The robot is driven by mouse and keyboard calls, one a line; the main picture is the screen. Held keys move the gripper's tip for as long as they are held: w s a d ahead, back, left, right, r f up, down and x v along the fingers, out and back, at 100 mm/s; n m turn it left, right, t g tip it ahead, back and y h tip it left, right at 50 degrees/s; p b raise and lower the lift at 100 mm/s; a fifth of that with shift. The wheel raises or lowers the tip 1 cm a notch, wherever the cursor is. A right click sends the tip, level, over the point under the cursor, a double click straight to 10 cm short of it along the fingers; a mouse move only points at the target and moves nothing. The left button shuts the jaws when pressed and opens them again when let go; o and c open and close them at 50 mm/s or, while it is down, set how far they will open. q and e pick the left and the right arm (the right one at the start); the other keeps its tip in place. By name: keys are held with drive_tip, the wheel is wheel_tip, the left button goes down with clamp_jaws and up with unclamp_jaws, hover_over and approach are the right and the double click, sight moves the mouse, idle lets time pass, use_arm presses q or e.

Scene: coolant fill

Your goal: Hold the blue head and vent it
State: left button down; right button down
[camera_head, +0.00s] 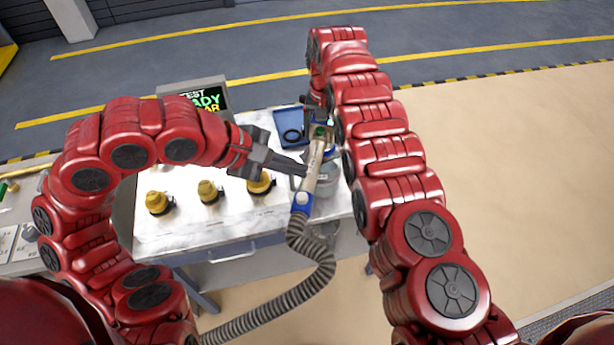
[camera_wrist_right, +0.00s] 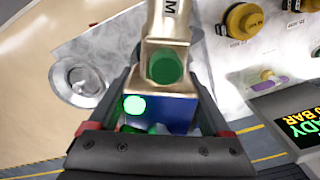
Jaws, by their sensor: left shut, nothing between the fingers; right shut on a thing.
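The filling head has a beige body (camera_head: 313,167) marked with lettering. A blue collar (camera_head: 302,201) joins its near end to a grey corrugated hose (camera_head: 312,262). In the right wrist view, its blue block (camera_wrist_right: 172,108) has a lit green lamp (camera_wrist_right: 134,105), with a green button (camera_wrist_right: 165,66) on the beige part beside it. My right gripper (camera_wrist_right: 165,95) is shut on this blue block; in the head view the arm partly hides the grip. My left gripper (camera_head: 303,168) is shut and empty, its tips close beside the beige body. Whether they touch it I cannot tell.
Several yellow caps, one at the left (camera_head: 158,203), stand on the white worktop (camera_head: 190,235). A screen (camera_head: 205,97) reading READY and BAR stands behind, partly covered by my left arm. A blue tray (camera_head: 289,116) holds a black ring. A round metal vessel (camera_wrist_right: 80,80) is beside the head.

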idle(0.3)
unclamp_jaws()
drive_tip(key=shift+r, duration=0.1)
